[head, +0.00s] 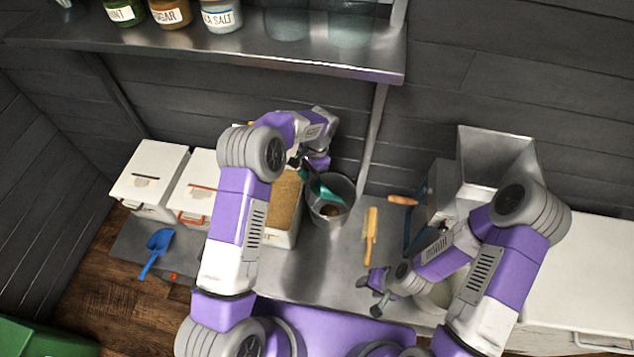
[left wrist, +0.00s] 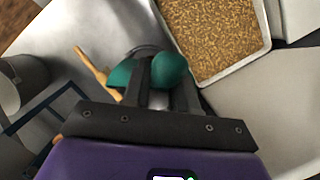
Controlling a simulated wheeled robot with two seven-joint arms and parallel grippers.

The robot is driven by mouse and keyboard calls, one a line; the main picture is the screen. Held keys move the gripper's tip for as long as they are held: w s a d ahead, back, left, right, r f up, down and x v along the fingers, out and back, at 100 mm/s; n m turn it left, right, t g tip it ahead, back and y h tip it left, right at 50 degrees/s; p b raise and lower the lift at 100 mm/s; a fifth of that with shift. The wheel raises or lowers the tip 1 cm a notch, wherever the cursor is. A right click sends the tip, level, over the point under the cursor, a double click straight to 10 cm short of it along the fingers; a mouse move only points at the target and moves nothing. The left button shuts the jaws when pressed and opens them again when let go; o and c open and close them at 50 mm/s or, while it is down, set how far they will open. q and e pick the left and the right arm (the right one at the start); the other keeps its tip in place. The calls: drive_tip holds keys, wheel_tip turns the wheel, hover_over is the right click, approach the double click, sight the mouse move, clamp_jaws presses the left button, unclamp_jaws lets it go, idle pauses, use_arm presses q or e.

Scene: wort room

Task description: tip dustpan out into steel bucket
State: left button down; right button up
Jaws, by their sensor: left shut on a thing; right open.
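The teal dustpan (head: 322,190) is tilted downward over the steel bucket (head: 345,187), with its lower end inside the bucket's mouth. Something brown (head: 330,210) shows at the bottom of the bucket. My left gripper (head: 300,163) is shut on the dustpan, above and left of the bucket. The dustpan also shows between the fingers in the left wrist view (left wrist: 168,70), where the bucket is mostly hidden. I cannot see whether the dustpan still holds anything. My right gripper (head: 379,290) is open and empty above the front of the bench, well right of the bucket.
A bin of grain (head: 284,200) stands left of the bucket. A wooden brush (head: 371,238) lies to the bucket's right, near a grey machine with a hopper (head: 495,160). White lidded bins (head: 150,170) and a blue scoop (head: 157,245) are at the left. A shelf (head: 300,52) overhangs the back.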

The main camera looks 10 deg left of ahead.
sight(300, 171)
use_arm(q)
drive_tip(key=shift+a+r+t+h+b, duration=0.1)
drive_tip(key=shift+r+t+h+b, duration=0.05)
drive_tip(key=shift+t+h+b, duration=0.25)
drive_tip(key=t+h+b, duration=0.1)
drive_tip(key=t+b, duration=0.1)
drive_tip(key=b, duration=0.1)
drive_tip(key=r+t+h+b, duration=0.1)
drive_tip(key=shift+s+a+h, duration=0.25)
drive_tip(key=shift+s+h, duration=0.05)
drive_tip(key=shift+s, duration=0.05)
drive_tip(key=t+b, duration=0.1)
drive_tip(key=h+b, duration=0.1)
drive_tip(key=b, duration=0.1)
drive_tip(key=t+h+b, duration=0.1)
drive_tip(key=shift+s+a+r+t, duration=0.25)
drive_tip(key=shift+a+r+t, duration=0.05)
drive_tip(key=shift+r, duration=0.1)
drive_tip(key=shift+s+r+t+h+b, duration=0.1)
drive_tip(key=shift+r+t+h+b, duration=0.1)
drive_tip(key=shift+t+h+b, duration=0.45)
drive_tip(key=shift+r+b, duration=0.3)
drive_tip(key=shift+b, duration=0.05)
